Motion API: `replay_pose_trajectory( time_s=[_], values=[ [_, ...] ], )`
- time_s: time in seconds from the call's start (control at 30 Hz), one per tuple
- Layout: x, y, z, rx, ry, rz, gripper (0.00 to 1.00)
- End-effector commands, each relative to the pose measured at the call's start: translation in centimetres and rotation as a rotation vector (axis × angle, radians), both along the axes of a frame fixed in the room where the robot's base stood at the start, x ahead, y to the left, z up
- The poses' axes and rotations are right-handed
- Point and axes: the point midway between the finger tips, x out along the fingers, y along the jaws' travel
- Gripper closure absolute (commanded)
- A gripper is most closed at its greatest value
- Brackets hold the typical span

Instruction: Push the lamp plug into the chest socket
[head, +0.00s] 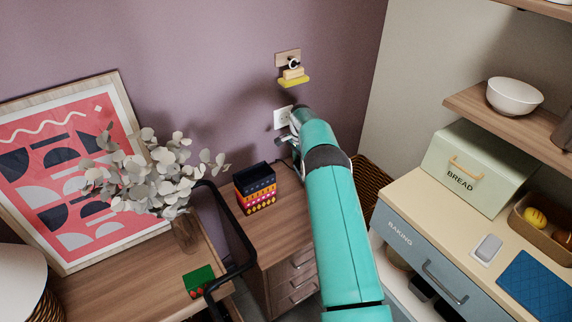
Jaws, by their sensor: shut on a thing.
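The white chest socket (282,117) is on the purple wall, just above the wooden chest (272,236). My teal arm reaches from the lower right to the wall, and my gripper (290,142) is at its far end, just below and right of the socket plate. The gripper is shut on the lamp plug, which is mostly hidden behind the gripper and wrist. I cannot tell from this view whether the plug touches the socket.
A patterned box (256,190) stands on the chest, left of my arm. A vase of pale leaves (185,235) and a framed print (75,165) are further left. A wall hook (292,64) with a yellow item is above the socket. A baking counter (425,232) is at right.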

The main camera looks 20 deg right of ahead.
Motion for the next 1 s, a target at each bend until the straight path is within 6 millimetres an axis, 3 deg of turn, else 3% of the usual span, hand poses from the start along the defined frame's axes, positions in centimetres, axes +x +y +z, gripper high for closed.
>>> replay_pose_trajectory(
  time_s=[0.03, 0.27, 0.6, 1.0],
  values=[
    [-0.2, -1.7, 0.0, -0.002, -0.001, -0.006, 0.84],
    [-1.2, -8.5, -0.1, -0.002, -0.002, -0.006, 0.84],
    [-1.5, -10.8, 0.0, -0.001, -0.001, -0.001, 0.84],
    [-1.6, -11.0, 0.0, -0.001, -0.001, -0.001, 0.84]
  ],
)
